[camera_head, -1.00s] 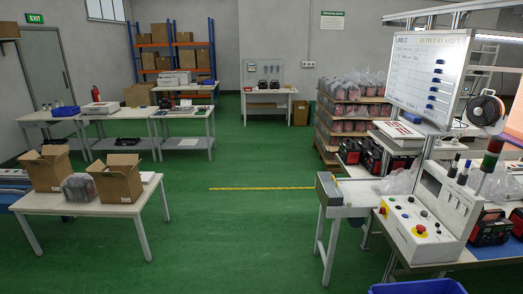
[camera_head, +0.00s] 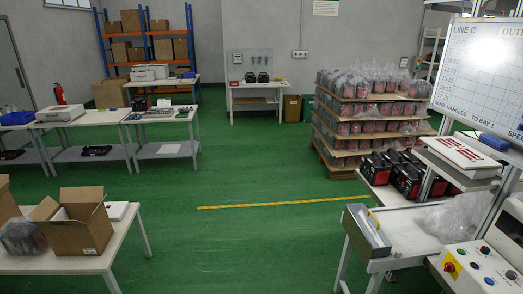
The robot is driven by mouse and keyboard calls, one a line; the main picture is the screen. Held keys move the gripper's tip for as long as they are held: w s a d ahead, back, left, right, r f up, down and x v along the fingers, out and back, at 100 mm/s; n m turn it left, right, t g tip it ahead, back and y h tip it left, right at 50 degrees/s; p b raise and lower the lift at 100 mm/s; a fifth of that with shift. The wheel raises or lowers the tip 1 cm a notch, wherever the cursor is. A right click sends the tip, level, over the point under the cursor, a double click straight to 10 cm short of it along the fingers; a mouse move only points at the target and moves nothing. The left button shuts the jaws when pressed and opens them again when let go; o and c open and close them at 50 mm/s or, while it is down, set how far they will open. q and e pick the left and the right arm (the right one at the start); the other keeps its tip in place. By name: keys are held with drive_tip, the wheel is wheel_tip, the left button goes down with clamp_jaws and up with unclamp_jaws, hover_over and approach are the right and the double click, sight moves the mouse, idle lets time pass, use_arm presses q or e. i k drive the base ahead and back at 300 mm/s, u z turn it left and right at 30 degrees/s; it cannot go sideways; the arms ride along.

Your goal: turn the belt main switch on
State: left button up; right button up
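A white control box (camera_head: 462,284) stands at the lower right edge, partly cut off by the frame. On its sloped face is a red rotary knob on a yellow plate (camera_head: 452,267), which looks like the main switch; its setting is too small to read. Several small buttons and black knobs sit to its right. A short conveyor belt (camera_head: 405,228) with a metal end plate (camera_head: 367,231) lies left of the box. Neither gripper is in view.
A table with open cardboard boxes (camera_head: 82,232) stands at the lower left. A pallet stack of bagged goods (camera_head: 365,115) stands behind the conveyor. A whiteboard (camera_head: 480,75) hangs at the upper right. Green floor (camera_head: 240,240) is clear in the middle, with a yellow line (camera_head: 285,204).

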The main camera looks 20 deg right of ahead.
sight(449, 267)
drive_tip(key=z, duration=0.15)
drive_tip(key=i, duration=1.85)
drive_tip(key=z, duration=1.15)
drive_tip(key=i, duration=1.05)
drive_tip(key=z, duration=1.05)
